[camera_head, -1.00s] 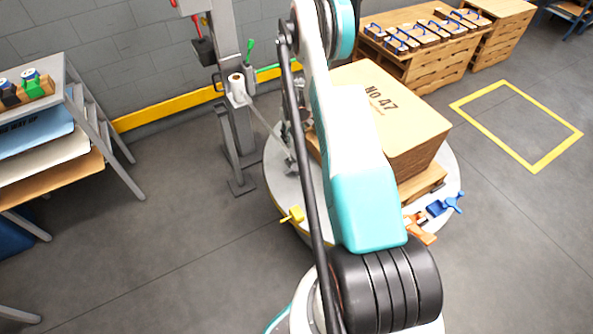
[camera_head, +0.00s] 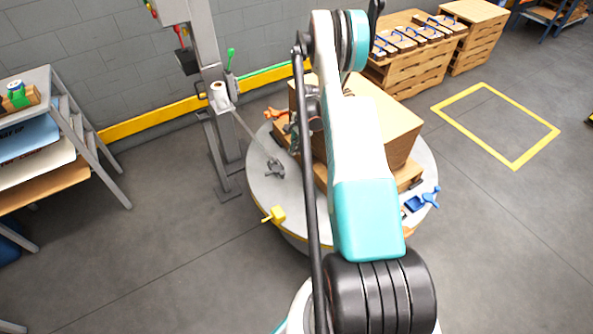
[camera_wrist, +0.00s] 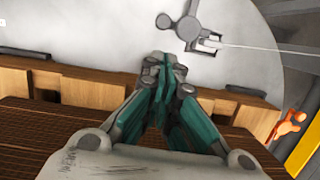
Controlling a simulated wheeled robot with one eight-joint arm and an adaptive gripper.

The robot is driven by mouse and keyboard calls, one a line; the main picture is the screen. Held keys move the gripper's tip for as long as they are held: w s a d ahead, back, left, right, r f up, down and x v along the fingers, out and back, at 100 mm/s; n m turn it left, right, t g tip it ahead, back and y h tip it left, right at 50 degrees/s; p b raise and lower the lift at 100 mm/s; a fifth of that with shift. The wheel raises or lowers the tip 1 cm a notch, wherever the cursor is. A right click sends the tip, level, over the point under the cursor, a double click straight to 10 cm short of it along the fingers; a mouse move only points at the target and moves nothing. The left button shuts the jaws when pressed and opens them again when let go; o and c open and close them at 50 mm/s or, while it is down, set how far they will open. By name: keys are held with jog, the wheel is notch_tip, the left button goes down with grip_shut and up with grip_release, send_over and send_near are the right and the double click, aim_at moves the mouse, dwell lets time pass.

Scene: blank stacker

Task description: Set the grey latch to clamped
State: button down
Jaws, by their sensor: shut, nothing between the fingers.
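A small grey piece (camera_head: 275,168), which looks like the grey latch, lies on the pale round turntable (camera_head: 262,192), left of the carton. In the wrist view the grey latch (camera_wrist: 195,24) shows a round hub, short arms and a forked end. A thin pale strand meets the fork. I cannot tell which setting it is in. My gripper (camera_wrist: 164,64) is shut and empty. In the wrist view its fingertips lie below the latch, apart from it, over the turntable near the pallet edge. In the head view it is largely hidden behind my arm.
The carton (camera_head: 398,125) stands on a wooden pallet (camera_head: 412,174) on the turntable. A yellow latch (camera_head: 275,214), a blue latch (camera_head: 422,200) and an orange latch (camera_wrist: 290,124) sit around the rim. A grey mast with a white roll (camera_head: 219,93) stands left, close by.

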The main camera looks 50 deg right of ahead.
jog(key=shift+s+d+m, duration=0.15)
jog(key=shift+s+m, duration=0.4)
jog(key=shift+m, duration=0.45)
jog(key=b+x, duration=0.4)
jog(key=x, duration=0.6)
jog(key=shift+w, duration=0.1)
